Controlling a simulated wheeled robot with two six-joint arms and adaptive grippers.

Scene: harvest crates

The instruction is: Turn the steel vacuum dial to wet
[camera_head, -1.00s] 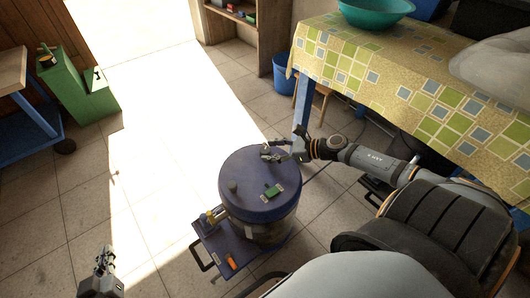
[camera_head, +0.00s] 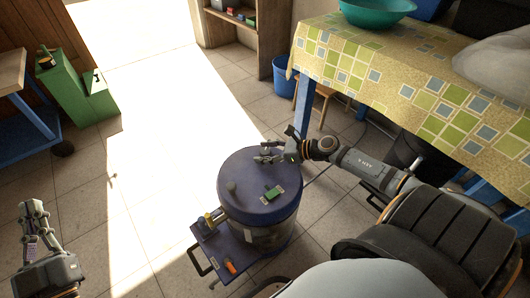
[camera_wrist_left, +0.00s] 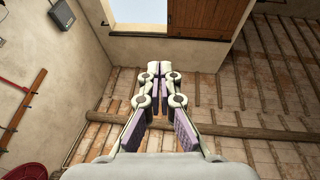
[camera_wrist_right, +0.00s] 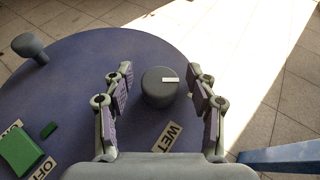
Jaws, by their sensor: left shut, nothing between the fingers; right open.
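The vacuum is a drum with a blue lid (camera_head: 238,174). In the right wrist view the dial (camera_wrist_right: 158,94) is a dark grey round knob on the lid, its white pointer mark towards the right of the picture. The WET label (camera_wrist_right: 169,136) lies on the lid below the dial. My right gripper (camera_head: 265,151) is open over the lid, with one finger on each side of the dial in its wrist view (camera_wrist_right: 160,72) and a visible gap to each. In the head view its fingers hide most of the dial. My left gripper (camera_head: 34,210) is shut and empty, far left of the vacuum.
A green switch (camera_wrist_right: 22,150) with an OFF label (camera_wrist_right: 43,169) and a grey knob (camera_wrist_right: 30,46) are also on the lid. A table with a patterned cloth (camera_head: 400,75) stands behind my right arm. Floor left of the vacuum is free.

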